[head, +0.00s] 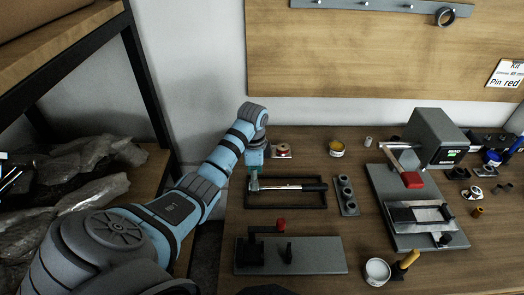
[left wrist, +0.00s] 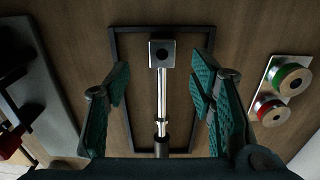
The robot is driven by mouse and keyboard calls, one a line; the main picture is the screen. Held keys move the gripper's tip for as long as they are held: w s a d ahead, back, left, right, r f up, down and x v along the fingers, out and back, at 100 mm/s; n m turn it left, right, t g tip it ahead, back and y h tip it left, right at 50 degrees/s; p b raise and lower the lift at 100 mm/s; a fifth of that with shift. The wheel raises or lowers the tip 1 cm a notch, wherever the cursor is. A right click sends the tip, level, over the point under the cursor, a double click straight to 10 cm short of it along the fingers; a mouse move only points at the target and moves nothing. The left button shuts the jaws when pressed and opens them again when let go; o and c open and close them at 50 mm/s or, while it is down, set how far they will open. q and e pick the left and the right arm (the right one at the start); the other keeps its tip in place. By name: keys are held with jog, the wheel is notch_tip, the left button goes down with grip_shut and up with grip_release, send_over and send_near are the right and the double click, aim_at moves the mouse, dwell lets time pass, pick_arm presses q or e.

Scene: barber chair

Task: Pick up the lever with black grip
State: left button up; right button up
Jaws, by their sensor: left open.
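The lever lies inside a black rectangular frame (head: 283,207) on the wooden bench. It has a bright metal rod (head: 280,187), a square head at its left end and a black grip (head: 314,187) at its right end. In the left wrist view the rod (left wrist: 162,95) runs down the middle of the picture, with the square head (left wrist: 162,54) at the top and the grip partly hidden at the bottom. My left gripper (left wrist: 162,88) is open, its green fingers apart on either side of the rod. In the head view it (head: 254,170) is over the lever's head end. My right gripper is not in view.
A grey base with a red-knobbed lever (head: 315,257) lies in front of the frame. A dark holed block (head: 347,196) stands to its right. A plate with red and green rings (left wrist: 284,90) sits nearby. A grey fixture (head: 382,186) and box (head: 434,138) are farther right.

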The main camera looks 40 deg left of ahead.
pick_arm(q)
jog(key=f, duration=0.3)
jog(key=f+b, duration=0.1)
jog(key=f, duration=0.1)
jog(key=shift+w+d+f, duration=0.15)
jog(key=shift+w, duration=0.15)
grip_shut()
